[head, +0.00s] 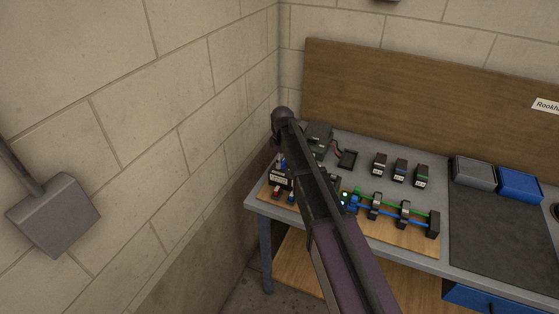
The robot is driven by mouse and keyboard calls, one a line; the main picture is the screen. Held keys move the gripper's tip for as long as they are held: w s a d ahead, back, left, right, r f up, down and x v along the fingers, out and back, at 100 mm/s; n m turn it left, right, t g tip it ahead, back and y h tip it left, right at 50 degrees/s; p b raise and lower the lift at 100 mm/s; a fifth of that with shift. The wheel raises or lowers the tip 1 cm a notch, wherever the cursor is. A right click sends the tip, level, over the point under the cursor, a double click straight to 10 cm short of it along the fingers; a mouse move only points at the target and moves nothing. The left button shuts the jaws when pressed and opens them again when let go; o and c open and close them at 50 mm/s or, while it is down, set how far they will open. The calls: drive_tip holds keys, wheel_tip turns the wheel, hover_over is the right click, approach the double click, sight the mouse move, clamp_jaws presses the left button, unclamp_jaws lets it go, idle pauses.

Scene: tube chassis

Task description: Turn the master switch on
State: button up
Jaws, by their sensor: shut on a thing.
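My dark arm (335,225) reaches from the bottom edge up over the left end of the workbench. Its far joint (283,115) is near the wall corner. My gripper cannot be made out; the arm link covers part of the bench there. A wooden board (400,238) lies at the bench's front left. On its left part stands a small black unit (280,179) with a pale label, and small red and blue parts in front. I cannot tell whether this is the master switch, or how it is set. A small green light (345,195) shows beside blue parts right of the arm.
Green and blue lines run along the board through black blocks (405,211) to a dark end block (433,224). Several small black modules (400,167) stand behind. Grey (473,171) and blue (519,184) bins stand right, behind a dark mat (500,235). Walls close the left corner.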

drive_tip(key=shift+w+d+n, duration=0.15)
drive_tip(key=shift+n, duration=0.15)
drive_tip(key=o, duration=1.2)
drive_tip(key=shift+c, duration=0.2)
